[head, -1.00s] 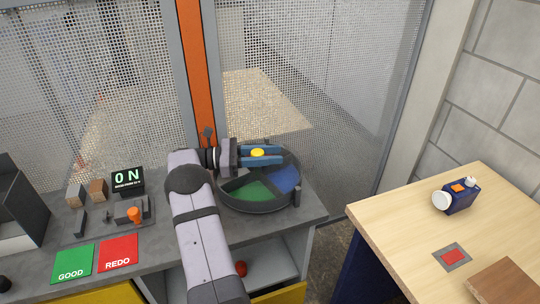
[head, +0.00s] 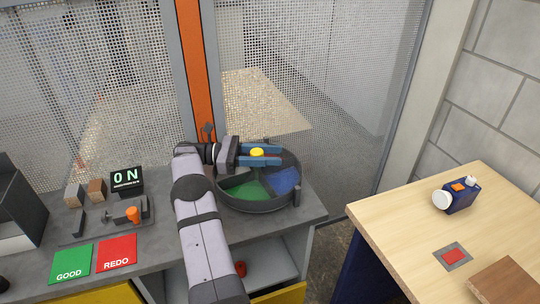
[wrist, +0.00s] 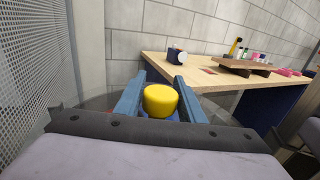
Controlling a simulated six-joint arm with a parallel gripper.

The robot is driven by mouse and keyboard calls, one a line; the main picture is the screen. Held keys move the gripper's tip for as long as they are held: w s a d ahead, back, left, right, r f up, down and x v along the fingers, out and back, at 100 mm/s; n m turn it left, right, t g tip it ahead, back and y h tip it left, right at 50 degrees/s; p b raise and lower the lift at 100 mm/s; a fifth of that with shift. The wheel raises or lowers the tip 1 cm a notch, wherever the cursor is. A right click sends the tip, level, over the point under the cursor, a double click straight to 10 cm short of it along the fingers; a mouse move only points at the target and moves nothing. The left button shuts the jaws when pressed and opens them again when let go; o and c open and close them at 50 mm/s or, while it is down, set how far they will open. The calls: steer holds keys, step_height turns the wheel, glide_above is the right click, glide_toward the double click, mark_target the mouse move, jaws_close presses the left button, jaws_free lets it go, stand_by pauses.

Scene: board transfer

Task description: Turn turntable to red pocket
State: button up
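The round dark turntable (head: 256,207) stands on the grey bench. A green pocket (head: 243,190) shows at its front left and a blue pocket (head: 285,180) at its right. A yellow round knob (head: 257,152) sits between my two blue fingers. In the wrist view the yellow knob (wrist: 160,100) again lies between the fingers of my gripper (wrist: 160,90). The fingers are close beside it; I cannot tell whether both touch it.
Green GOOD (head: 72,262) and red REDO (head: 117,251) cards lie on the bench, near an orange-knobbed fixture (head: 133,214) and a small display (head: 127,179). A mesh fence (head: 300,70) stands behind. A wooden table (head: 400,215) at right holds a blue device (head: 460,196).

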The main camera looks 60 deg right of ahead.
steer(key=shift+o, duration=0.9)
steer(key=shift+r, duration=0.1)
step_height(320, 180, up, 10)
steer(key=shift+b, duration=0.3)
